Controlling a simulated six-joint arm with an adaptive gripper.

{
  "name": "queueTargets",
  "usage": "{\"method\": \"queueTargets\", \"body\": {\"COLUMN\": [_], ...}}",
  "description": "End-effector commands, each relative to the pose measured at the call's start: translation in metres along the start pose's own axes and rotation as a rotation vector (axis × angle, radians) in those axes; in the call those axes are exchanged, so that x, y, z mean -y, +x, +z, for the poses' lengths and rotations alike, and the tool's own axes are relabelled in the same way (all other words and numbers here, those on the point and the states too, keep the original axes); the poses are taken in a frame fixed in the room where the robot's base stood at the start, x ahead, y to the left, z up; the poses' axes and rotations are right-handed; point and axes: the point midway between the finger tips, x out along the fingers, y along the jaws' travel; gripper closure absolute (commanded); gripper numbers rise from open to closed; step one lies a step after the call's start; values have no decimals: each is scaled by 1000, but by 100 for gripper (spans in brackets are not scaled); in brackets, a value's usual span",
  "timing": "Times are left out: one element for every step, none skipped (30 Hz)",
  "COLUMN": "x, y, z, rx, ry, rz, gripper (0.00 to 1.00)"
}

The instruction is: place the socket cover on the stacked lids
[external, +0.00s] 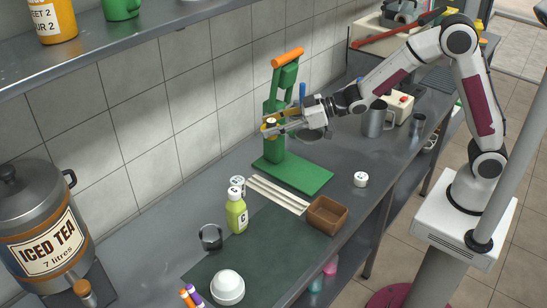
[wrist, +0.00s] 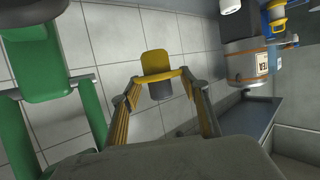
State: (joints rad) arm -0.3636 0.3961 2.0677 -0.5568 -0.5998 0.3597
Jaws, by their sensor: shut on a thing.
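My gripper (external: 272,129) is raised in front of the green press, its fingers closed around a small yellow and dark grey piece (wrist: 157,64), which I take to be the socket cover. In the wrist view its yellow flap points away from me and a dark grey round part sits between the fingertips. The piece is well above the counter, touching nothing but the fingers. I cannot tell for sure which things are the stacked lids.
The green press (external: 283,100) stands close beside my gripper. A green bottle (external: 236,214), pale sticks (external: 278,195), a brown box (external: 327,215), a dark glass (external: 210,238) and a white bowl (external: 228,288) are on the counter. The tiled wall is behind.

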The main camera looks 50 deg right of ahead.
Motion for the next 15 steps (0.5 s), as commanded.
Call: {"method": "queueTargets", "body": {"x": [12,19,28,34,41,51,58,65,75,83,91,102,110,118,129], "y": [9,13,19,23,28,34,38,42,48,52,56,61,65,69,74], "z": [-1,-2,-4,-5,-6,-6,-8,-8,-9,-10,-10,-11,-11,-12,-12], "rx": [1,1,1,1,0,1,1,0,2,1,0,0,1,1,1], "ry": [-4,-7,-10,-12,-15,-19,-20,-23,-26,-29,-31,-36,-38,-40,-44], "rz": [-14,-21,-29,-35,-42,-52,-57,-65,-74,-81,-88,-98,-105,-112,-121], "gripper": [75,75,75,75,75,75,75,75,75,75,75,75,75,75,75]}}
